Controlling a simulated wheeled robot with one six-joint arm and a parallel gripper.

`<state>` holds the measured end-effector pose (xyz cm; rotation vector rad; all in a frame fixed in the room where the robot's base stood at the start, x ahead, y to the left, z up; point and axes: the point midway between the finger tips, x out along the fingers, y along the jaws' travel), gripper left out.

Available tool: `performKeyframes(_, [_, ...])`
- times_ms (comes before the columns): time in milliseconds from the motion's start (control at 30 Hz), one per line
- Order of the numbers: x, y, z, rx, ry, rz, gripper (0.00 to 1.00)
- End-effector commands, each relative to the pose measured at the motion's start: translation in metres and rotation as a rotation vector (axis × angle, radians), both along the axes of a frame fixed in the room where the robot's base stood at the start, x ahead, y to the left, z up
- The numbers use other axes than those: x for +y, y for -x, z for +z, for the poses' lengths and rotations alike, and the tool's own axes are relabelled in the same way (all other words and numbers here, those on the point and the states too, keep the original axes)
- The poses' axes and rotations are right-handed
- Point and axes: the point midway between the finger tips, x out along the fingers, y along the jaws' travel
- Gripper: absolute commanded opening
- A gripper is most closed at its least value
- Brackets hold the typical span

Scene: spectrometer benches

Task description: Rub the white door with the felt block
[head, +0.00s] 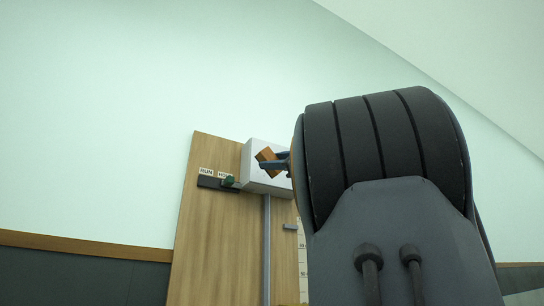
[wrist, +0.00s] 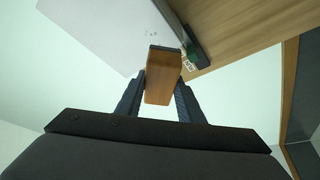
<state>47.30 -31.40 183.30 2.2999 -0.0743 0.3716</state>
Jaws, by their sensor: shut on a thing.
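My gripper (wrist: 160,88) is shut on the felt block (wrist: 163,80), which has an orange-brown wooden body and a dark layer at its far end. In the wrist view the block's dark end is against or just in front of the white door (wrist: 105,28); I cannot tell whether they touch. In the head view the white door is the front of a white box (head: 256,158) on a wooden panel. The block (head: 266,155) and my gripper (head: 277,162) show in front of it. My dark arm hides the box's right side.
The wooden panel (head: 205,240) carries a dark strip (head: 209,182) with a green knob (head: 229,182) and RUN label, left of the box. A grey vertical conduit (head: 267,235) runs below the box. The wall (head: 90,120) left of the panel is bare.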

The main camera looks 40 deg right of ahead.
Motion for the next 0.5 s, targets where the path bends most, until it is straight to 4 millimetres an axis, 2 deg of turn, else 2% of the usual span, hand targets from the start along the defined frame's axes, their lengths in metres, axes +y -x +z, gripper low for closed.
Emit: performKeyframes(500, [-0.009, -0.046, 0.002, 0.0, -0.001, 0.006, 0.16])
